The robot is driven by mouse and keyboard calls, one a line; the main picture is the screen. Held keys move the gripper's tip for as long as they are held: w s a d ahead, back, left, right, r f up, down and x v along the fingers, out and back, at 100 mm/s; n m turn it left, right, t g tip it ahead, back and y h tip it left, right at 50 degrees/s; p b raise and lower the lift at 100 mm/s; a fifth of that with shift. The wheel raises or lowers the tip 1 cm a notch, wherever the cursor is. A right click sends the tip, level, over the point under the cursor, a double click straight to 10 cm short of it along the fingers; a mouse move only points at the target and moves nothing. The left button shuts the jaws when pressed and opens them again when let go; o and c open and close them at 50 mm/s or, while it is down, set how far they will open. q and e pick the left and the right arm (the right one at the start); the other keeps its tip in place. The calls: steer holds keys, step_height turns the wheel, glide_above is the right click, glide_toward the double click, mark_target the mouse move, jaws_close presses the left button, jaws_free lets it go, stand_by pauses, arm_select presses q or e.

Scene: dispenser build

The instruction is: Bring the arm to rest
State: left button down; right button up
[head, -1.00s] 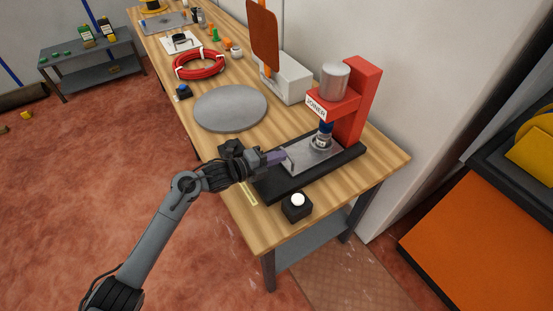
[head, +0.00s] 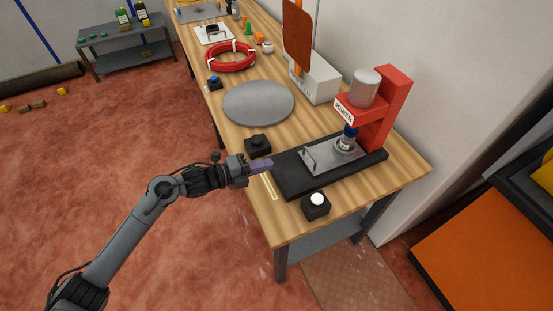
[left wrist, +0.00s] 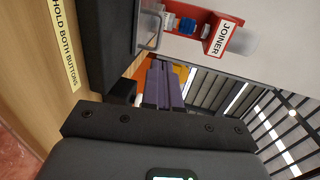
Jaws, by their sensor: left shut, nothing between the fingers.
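My left arm comes in from the lower left in the head view. Its left gripper (head: 262,165) is shut and empty, with its purple fingertips at the table's left edge, just left of the black base (head: 290,180) of the red joiner press (head: 392,105). In the left wrist view the purple fingers (left wrist: 163,85) are together, with nothing seen between them. A metal plate with a handle (head: 320,157) lies on the press base, apart from the fingers. My right gripper is not in view.
A black box with a white button (head: 317,201) and a second black box (head: 257,144) sit near the press. A grey disc (head: 258,103), a red ring (head: 231,57) and a white box with an orange panel (head: 297,35) stand farther back. Open floor lies left of the table.

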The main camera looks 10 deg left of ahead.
arm_select(q)
steer(key=s+f+n+y, duration=0.1)
steer(key=s+n, duration=0.1)
steer(key=s+d+f+n+t+y, duration=0.1)
steer(key=s+f+n+y, duration=0.1)
steer(key=n, duration=0.1)
steer(key=s+f+n+y, duration=0.1)
steer(key=s+f+n, duration=0.1)
steer(key=n, duration=0.1)
steer(key=shift+s+d+f+y+p, duration=0.1)
steer(key=shift+s+d+y+p, duration=0.15)
steer(key=shift+y+p, duration=0.15)
steer(key=s+a+f+n+g+y+p, duration=0.15)
steer(key=s+a+n+g+y, duration=0.25)
steer(key=s+n, duration=0.75)
steer(key=s+a+f+n+g+y+p, duration=0.1)
steer(key=s+a+f+n+g+y, duration=0.2)
steer(key=s+n, duration=0.85)
steer(key=s+r+m+p, duration=0.2)
steer(key=r+p, duration=1.6)
steer(key=r, duration=0.1)
steer(key=s+r+m+p, duration=0.1)
steer(key=r+m+p, duration=0.1)
steer(key=r+p, duration=1.6)
steer(key=shift+s+a+r+m, duration=0.35)
steer(key=shift+a+r+m, duration=0.05)
